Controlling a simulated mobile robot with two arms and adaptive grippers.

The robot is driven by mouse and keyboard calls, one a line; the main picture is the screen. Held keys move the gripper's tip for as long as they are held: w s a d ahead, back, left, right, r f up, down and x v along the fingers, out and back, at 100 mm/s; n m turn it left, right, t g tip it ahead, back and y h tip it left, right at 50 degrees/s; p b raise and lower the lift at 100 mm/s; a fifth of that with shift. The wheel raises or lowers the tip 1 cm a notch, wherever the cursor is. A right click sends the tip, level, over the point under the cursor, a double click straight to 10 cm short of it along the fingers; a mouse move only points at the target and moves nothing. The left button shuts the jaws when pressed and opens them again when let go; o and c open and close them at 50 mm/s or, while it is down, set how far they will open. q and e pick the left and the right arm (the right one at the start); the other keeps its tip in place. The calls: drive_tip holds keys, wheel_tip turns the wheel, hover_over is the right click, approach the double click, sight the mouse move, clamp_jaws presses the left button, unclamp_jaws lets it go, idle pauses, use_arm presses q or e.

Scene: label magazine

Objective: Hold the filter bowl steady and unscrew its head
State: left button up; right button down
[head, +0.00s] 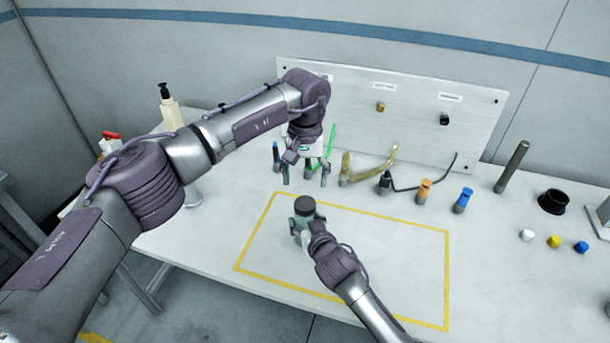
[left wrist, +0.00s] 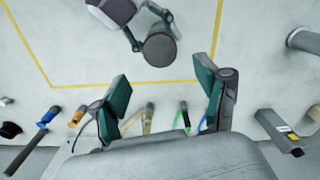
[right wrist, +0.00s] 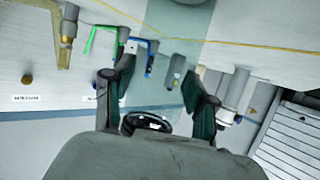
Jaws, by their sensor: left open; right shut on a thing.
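The filter stands upright inside the yellow outline. Its dark round head (head: 304,205) is on top of the greenish bowl (head: 301,221). My right gripper (head: 308,233) is shut on the bowl from the front. In the right wrist view the translucent bowl (right wrist: 180,22) fills the space between the fingers; I cannot tell whether the dark ring below is the head. My left gripper (head: 306,172) is open and empty, pointing down behind and above the head, apart from it. In the left wrist view the head (left wrist: 159,49) lies beyond the open fingertips (left wrist: 162,82).
Several tools (head: 424,190) stand in a row behind the outline, close to my left gripper, before a labelled panel (head: 400,98). A black cup (head: 553,201) and small caps (head: 554,241) lie at right. A pump bottle (head: 168,105) stands at left. The outlined area's right half is clear.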

sight(305, 203)
use_arm(q)
drive_tip(key=m, duration=0.2)
drive_tip(key=shift+f+m, duration=0.15)
drive_tip(key=shift+m, duration=0.15)
drive_tip(key=shift+f, duration=3.9)
